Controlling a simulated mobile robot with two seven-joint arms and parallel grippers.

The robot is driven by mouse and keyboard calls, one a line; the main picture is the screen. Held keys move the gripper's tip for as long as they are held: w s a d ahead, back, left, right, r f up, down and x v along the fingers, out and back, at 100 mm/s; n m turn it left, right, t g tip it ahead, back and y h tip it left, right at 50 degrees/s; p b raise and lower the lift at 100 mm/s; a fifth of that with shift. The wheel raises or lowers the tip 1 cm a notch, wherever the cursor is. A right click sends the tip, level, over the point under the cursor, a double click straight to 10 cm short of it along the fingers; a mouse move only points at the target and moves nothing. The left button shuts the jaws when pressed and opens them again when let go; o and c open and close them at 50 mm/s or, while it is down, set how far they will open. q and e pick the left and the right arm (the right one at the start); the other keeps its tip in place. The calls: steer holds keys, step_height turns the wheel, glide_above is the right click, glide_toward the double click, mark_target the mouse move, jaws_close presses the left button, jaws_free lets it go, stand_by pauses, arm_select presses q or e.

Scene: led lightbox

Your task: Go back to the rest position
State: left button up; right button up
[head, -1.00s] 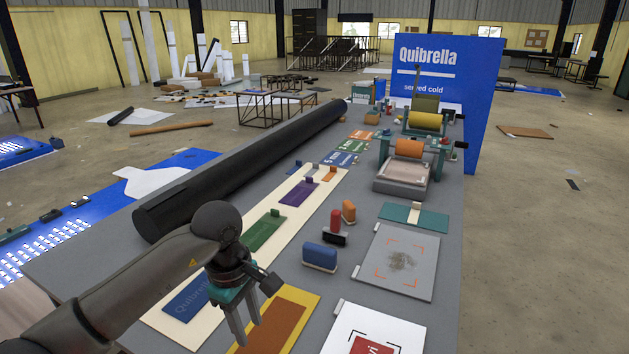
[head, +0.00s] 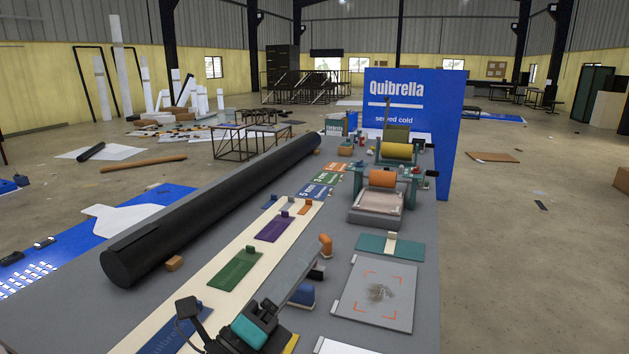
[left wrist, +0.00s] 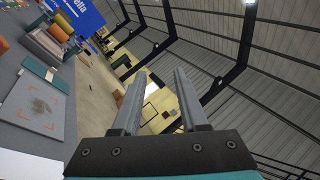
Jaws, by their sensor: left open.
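My left gripper (head: 306,268) is at the bottom middle of the head view, raised above the near part of the grey table (head: 60,300). Its grey fingers point forward, away from me. In the left wrist view the two fingers (left wrist: 157,92) stand apart with nothing between them. An orange block (head: 326,246) stands just beyond the fingertips. My right gripper is in neither view.
A long black roll (head: 215,210) lies along the table's left side. A cream strip holds blue, green (head: 236,268) and purple panels. A grey plate (head: 375,295) lies right of the gripper, with a roller press (head: 378,205) behind. A blue Quibrella board (head: 440,130) stands at the far end.

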arm_select(q)
steer(key=a+f+n+y, duration=0.9)
steer(key=a+n+y, duration=0.35)
steer(key=n, duration=0.55)
steer(key=s+a+f+n+g+y, duration=0.35)
steer(key=s+f+n+g, duration=0.3)
steer(key=f, duration=0.45)
steer(key=s+d+f+n+g+h, duration=0.15)
steer(key=s+f+n+g, duration=0.55)
steer(key=s, duration=0.9)
step_height(320, 180, down, 28)
steer(key=s+m+g+b, duration=0.2)
steer(key=m+b, duration=0.1)
steer(key=b, duration=0.2)
steer(key=s+a+f+b, duration=0.1)
steer(key=s+f+b, duration=0.1)
steer(key=s+f, duration=0.5)
steer(key=s+a+f+g+b, duration=0.1)
steer(key=s+f+b, duration=0.1)
steer(key=s+f, duration=0.6)
step_height(320, 180, down, 4)
steer(key=shift+a+f, duration=0.2)
steer(key=shift+a, duration=0.2)
steer(key=shift+g+h, duration=0.25)
